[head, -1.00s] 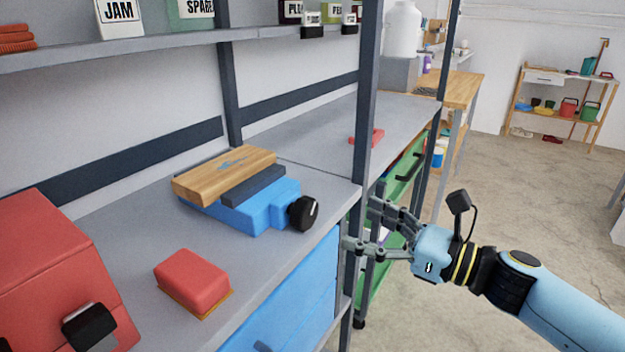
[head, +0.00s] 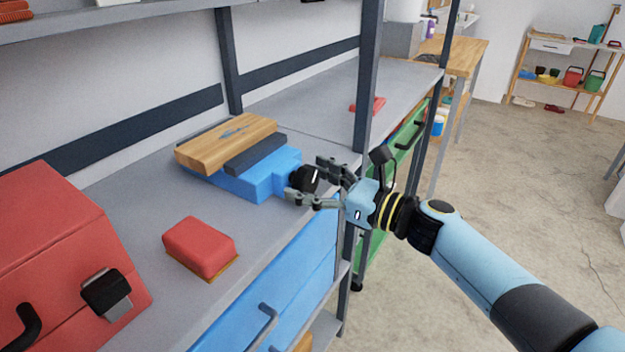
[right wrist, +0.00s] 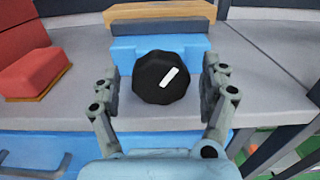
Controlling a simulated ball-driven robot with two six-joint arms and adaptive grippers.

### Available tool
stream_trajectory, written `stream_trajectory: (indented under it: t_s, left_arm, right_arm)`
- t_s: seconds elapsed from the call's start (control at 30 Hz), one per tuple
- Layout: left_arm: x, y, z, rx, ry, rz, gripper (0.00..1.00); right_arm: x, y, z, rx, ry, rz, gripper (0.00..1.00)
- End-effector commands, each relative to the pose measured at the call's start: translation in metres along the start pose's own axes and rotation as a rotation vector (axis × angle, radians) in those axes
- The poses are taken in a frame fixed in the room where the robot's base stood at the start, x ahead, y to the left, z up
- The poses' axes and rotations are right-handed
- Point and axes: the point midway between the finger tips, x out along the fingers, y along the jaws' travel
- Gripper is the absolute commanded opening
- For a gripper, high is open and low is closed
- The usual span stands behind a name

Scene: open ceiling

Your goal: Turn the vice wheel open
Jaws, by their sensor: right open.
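The blue vice (head: 262,181) sits on the grey workbench with a wooden board (head: 226,144) held at its top. Its black wheel (head: 305,180) faces the front right; in the right wrist view the wheel (right wrist: 160,78) shows a white mark tilted up to the right. My right gripper (head: 312,183) is open, with one finger on each side of the wheel. In the right wrist view gaps show between the wheel and both fingers (right wrist: 160,88). My left gripper is not in view.
A red sponge-like block (head: 200,247) lies on the bench in front of the vice. A red toolbox (head: 55,255) stands at the left. A dark shelf post (head: 367,80) rises just behind the gripper. Blue drawers (head: 290,285) are below.

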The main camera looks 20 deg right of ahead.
Motion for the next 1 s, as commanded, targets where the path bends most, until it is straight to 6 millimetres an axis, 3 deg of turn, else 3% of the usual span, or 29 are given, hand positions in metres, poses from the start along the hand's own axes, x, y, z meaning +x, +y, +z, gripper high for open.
stream_trajectory:
  t_s: [0.07,0.5,0.77,1.0]
  left_arm:
    - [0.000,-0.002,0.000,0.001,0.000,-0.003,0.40]
    - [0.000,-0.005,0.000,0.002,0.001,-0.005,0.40]
    - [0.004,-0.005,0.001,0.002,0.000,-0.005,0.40]
    - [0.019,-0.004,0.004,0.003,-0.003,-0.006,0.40]
  right_arm:
    - [0.000,0.000,0.000,0.000,0.000,0.000,0.79]
    - [0.000,0.000,0.000,0.000,-0.001,0.000,0.23]
    - [0.000,0.000,0.000,-0.032,-0.002,0.000,0.23]
    - [-0.001,0.001,-0.003,-0.161,-0.002,0.000,0.23]
